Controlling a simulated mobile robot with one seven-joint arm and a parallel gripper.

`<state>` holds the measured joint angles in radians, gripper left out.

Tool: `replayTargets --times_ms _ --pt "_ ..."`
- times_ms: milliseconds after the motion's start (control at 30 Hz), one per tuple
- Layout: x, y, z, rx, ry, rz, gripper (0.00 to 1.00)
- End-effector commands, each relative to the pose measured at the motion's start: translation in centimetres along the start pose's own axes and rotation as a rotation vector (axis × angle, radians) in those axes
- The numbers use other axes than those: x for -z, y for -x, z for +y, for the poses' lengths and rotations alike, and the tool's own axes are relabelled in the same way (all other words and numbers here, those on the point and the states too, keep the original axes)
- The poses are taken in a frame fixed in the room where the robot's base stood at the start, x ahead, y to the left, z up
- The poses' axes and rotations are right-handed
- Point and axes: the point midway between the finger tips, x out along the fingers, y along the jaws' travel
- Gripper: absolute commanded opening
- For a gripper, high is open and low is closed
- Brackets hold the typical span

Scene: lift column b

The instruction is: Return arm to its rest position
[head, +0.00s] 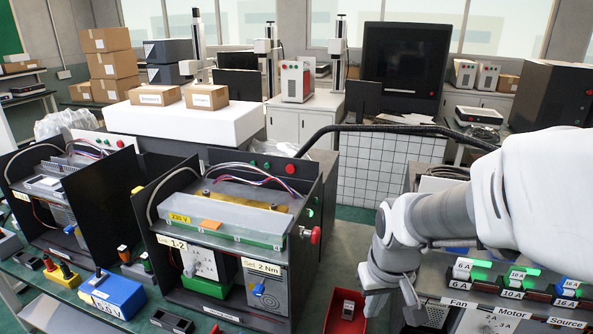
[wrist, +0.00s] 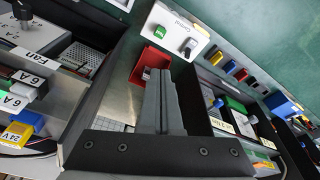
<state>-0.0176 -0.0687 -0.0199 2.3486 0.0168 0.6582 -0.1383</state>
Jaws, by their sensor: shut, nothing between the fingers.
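My white and grey arm (head: 455,215) reaches in from the right in the head view and bends downward over the right part of the bench. Its lower end hangs near the red tray and the right-hand cabinet; the fingertips cannot be made out there. In the wrist view my gripper (wrist: 159,78) shows as two dark fingers pressed together, with nothing between them. They point towards the red tray (wrist: 140,70), which holds a small grey part. The tray also shows in the head view (head: 334,322). I cannot tell whether the fingers touch anything.
An open black cabinet (head: 180,297) labelled 230 V stands left of the arm. Labelled fuse blocks (head: 513,283) lie close at the right, under the arm. A blue box (head: 112,296) sits front left. A white control box (wrist: 176,30) shows beyond the tray.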

Motion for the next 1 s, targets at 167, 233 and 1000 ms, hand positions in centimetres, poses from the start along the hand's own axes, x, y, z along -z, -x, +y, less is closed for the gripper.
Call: replayTargets --times_ms 167,233,1000 --pt "-1.6 5.1 -0.2 -0.010 -0.032 0.091 0.00" --pt "-2.5 6.7 -0.3 -0.013 -0.046 0.122 0.00" --pt "-8.3 13.5 -1.0 -0.029 -0.121 0.287 0.00"
